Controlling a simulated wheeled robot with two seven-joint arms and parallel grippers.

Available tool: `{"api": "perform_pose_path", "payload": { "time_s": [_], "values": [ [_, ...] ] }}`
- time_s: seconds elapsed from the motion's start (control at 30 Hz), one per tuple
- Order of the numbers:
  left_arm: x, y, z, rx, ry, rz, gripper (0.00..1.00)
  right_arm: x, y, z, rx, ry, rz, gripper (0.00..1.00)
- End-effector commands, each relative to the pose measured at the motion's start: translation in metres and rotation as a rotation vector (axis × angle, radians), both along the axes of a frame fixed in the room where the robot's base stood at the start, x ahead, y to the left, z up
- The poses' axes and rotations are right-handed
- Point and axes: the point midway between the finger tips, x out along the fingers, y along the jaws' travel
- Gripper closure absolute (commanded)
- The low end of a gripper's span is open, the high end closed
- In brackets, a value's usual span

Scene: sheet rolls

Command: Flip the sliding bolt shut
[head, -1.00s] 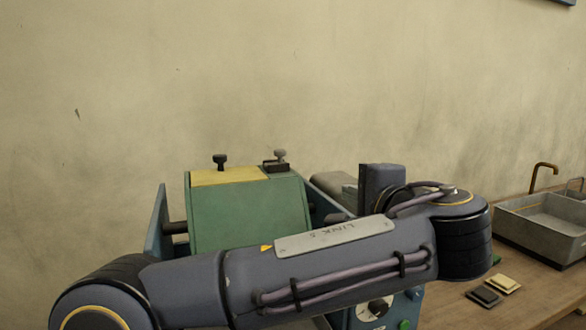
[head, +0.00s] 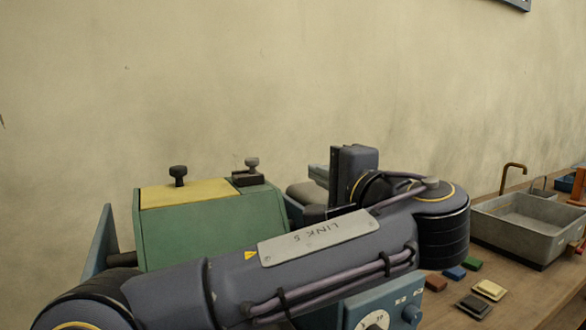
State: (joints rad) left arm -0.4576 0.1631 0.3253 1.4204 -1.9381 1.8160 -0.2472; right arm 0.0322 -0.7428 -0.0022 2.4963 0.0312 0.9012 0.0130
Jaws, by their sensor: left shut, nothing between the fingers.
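A green box (head: 215,228) with a yellow top panel (head: 190,193) stands left of centre. A dark block (head: 247,180) with a grey knob (head: 252,163) sits at the right end of its top; this looks like the sliding bolt, but whether it is shut cannot be told. My left arm crosses in front of the box and hides its lower part. My left gripper (head: 314,212) is shut and empty, to the right of the box and apart from the knob. Its fingers are mostly hidden behind my arm. My right gripper is out of view.
A black knob (head: 179,175) stands on the yellow panel. A blue control box (head: 385,305) with a dial is below my arm. Several small coloured blocks (head: 455,273) lie on the wooden bench (head: 535,290), near a grey sink (head: 530,222). A plain wall stands behind.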

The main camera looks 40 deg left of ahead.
Motion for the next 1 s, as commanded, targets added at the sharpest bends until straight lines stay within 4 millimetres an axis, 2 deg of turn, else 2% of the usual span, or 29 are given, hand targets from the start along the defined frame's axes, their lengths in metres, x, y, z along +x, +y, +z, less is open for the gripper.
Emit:
{"api": "perform_pose_path", "payload": {
  "time_s": [0.47, 0.7, 1.0],
  "values": [
    [0.043, 0.085, 0.0, -0.001, 0.0, 0.007, 1.0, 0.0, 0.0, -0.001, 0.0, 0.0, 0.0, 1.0],
    [0.019, 0.104, 0.0, 0.0, -0.001, 0.002, 1.0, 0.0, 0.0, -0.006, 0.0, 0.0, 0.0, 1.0],
    [0.014, 0.109, 0.0, 0.0, 0.0, 0.001, 1.0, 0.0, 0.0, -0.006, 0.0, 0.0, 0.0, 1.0]
  ]
}}
